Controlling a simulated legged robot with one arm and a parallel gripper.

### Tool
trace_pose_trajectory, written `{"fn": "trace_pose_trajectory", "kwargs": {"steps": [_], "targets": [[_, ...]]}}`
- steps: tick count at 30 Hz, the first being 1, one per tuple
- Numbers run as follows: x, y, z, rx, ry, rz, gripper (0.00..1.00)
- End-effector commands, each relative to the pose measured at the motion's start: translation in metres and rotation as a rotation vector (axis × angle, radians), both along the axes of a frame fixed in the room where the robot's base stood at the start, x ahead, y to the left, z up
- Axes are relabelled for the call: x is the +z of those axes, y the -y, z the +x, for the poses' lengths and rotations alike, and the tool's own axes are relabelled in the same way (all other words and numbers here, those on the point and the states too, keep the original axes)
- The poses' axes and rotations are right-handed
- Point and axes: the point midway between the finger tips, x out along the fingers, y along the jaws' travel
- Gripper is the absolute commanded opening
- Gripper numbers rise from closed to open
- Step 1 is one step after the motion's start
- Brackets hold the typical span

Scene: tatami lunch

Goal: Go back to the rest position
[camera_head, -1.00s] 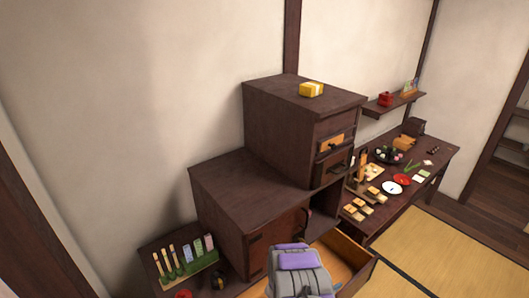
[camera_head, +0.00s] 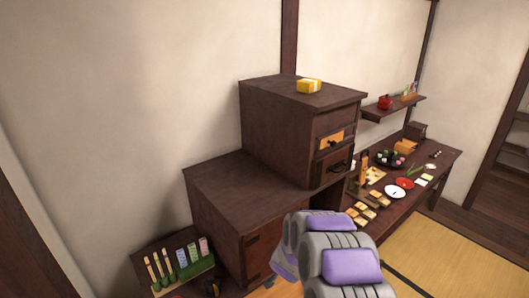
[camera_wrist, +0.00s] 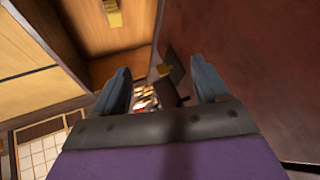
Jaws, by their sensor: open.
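My gripper (camera_wrist: 163,88) is open in the wrist view, its two blue-grey fingers apart with nothing held between them. In the head view my grey and purple arm rises in front of the lower cabinet and covers its right front; the fingertips are hidden there. The dark wooden cabinet (camera_head: 240,190) stands against the wall, with a smaller drawer chest (camera_head: 280,125) on top. In the wrist view a dark red-brown panel (camera_wrist: 260,60) fills the right, close to the right finger. Small blurred items show far off between the fingers.
A yellow box (camera_head: 309,86) sits on the chest. A long low table (camera_head: 447,160) with plates and food stands to the right, under a wall shelf (camera_head: 388,112). A rack of coloured sticks (camera_head: 187,277) is at lower left. Tatami (camera_head: 440,255) is clear at lower right.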

Motion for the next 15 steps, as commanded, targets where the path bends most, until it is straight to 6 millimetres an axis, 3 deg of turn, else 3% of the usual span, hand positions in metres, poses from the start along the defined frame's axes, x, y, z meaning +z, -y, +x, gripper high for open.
{"fn": "trace_pose_trajectory", "kwargs": {"steps": [8,15], "targets": [[0.053,-0.042,-0.045,0.222,-0.095,0.111,0.74],[0.088,-0.052,-0.114,0.402,-0.209,0.144,0.74]]}}
